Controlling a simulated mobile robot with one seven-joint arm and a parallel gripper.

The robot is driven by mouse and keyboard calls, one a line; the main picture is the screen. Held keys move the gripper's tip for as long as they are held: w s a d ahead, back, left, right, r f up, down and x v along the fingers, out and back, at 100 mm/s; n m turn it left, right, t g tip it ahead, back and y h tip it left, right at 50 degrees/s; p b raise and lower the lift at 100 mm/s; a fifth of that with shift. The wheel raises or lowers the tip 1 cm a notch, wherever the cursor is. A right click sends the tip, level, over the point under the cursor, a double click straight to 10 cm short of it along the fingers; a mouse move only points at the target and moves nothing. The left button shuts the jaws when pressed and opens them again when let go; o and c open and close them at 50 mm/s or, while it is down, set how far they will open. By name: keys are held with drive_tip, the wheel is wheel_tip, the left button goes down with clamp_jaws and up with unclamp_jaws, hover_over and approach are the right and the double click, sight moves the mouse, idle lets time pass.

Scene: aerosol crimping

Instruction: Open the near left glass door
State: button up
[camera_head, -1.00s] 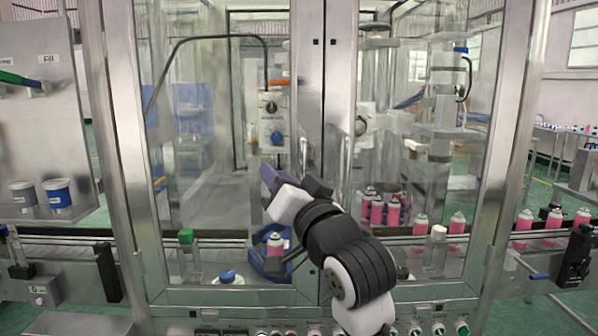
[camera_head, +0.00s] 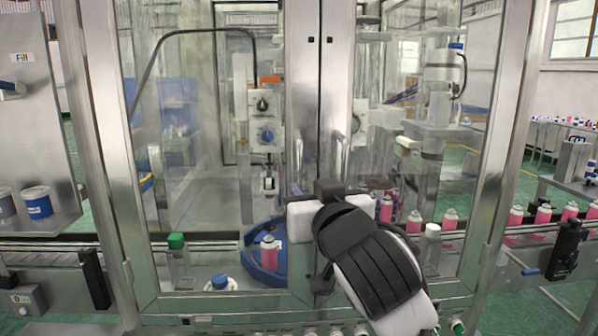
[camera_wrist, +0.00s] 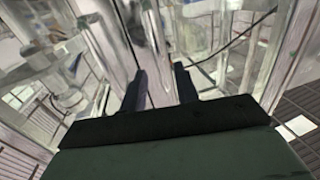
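The near left glass door (camera_head: 303,70) is a tall pane in a metal frame. It stands shut, its inner edge meeting the right glass door (camera_head: 337,70) at the middle of the cabinet. My gripper (camera_head: 296,188) is in front of the lower part of the left door's inner frame, and my wrist hides much of it. In the wrist view my gripper (camera_wrist: 159,72) has two dark fingers apart, pointing at upright metal and glass. I cannot tell whether a handle lies between the fingers. A handle (camera_head: 339,150) shows on the right door.
Behind the glass stand pink cans (camera_head: 449,219), a green-capped bottle (camera_head: 177,258) and a blue rotary holder (camera_head: 264,275). A conveyor (camera_head: 45,247) runs out on both sides. A control panel with several knobs lies below the doors, partly behind my arm.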

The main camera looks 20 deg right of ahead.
sight(301, 181)
drive_tip(key=w, duration=0.2)
drive_tip(key=w+p, duration=0.1)
drive_tip(key=w, duration=0.3)
drive_tip(key=shift+w+d+p, duration=0.25)
drive_tip(key=shift+w+p, duration=0.05)
drive_tip(key=shift+p, duration=0.05)
clamp_jaws()
